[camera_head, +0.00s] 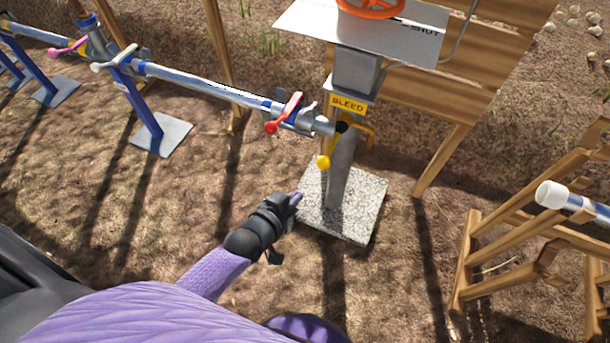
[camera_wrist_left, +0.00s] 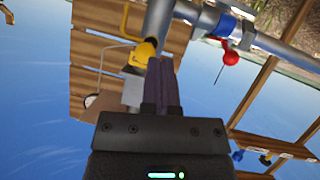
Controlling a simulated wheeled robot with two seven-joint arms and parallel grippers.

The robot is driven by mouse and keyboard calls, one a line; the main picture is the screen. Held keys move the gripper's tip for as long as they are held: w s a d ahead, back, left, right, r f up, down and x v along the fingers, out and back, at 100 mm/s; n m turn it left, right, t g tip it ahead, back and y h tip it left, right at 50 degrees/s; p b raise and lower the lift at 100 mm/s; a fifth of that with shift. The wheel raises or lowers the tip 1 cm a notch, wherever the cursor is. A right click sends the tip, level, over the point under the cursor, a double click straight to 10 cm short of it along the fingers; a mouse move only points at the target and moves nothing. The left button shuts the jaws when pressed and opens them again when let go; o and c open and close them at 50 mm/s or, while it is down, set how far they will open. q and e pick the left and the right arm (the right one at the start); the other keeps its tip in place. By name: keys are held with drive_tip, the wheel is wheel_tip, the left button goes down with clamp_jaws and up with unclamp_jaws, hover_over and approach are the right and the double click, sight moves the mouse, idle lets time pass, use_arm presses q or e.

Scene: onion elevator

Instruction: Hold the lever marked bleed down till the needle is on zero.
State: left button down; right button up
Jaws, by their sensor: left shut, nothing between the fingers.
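The yellow bleed lever (camera_head: 323,161) hangs from the grey post, its round knob at the lower end, below the yellow sign marked BLEED (camera_head: 348,104). My left gripper (camera_head: 297,197) is shut and empty, below and left of the knob in the head view. In the left wrist view, its closed fingers (camera_wrist_left: 162,75) point at the yellow knob (camera_wrist_left: 145,53) and overlap its edge; I cannot tell whether they touch. A small round pale face (camera_wrist_left: 91,100), possibly the gauge, shows at left there; no needle can be read. My right gripper is out of view.
A pipe with a red lever (camera_head: 284,113) runs left from the post. An orange handwheel (camera_head: 370,7) sits on top. The post stands on a speckled slab (camera_head: 358,215). A wooden frame (camera_head: 490,225) with a white-capped pipe stands at right. Ground left of the slab is open.

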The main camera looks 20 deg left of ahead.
use_arm(q)
drive_tip(key=s, duration=0.4)
drive_tip(key=shift+a+r+p, duration=0.15)
drive_tip(key=shift+a+p, duration=0.2)
drive_tip(key=shift+p, duration=0.05)
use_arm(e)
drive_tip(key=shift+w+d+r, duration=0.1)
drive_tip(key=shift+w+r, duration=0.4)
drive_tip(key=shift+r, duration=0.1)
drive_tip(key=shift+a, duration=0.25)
use_arm(q)
drive_tip(key=s+a+f+m+g+y+p, duration=0.1)
drive_tip(key=s+a+f+g+p, duration=0.1)
drive_tip(key=s, duration=0.9)
drive_tip(key=s+a+f+m+g+y+p, duration=0.1)
drive_tip(key=s+f+g+p, duration=0.2)
drive_tip(key=s+g, duration=0.4)
drive_tip(key=s+a+f+m+g+y+p, duration=0.1)
drive_tip(key=s+a+f+g+p, duration=0.1)
drive_tip(key=s, duration=1.5)
drive_tip(key=shift+s+a+f+g+p, duration=0.2)
drive_tip(key=shift+a+f+g+p, duration=0.15)
drive_tip(key=shift+f+g+p, duration=0.7)
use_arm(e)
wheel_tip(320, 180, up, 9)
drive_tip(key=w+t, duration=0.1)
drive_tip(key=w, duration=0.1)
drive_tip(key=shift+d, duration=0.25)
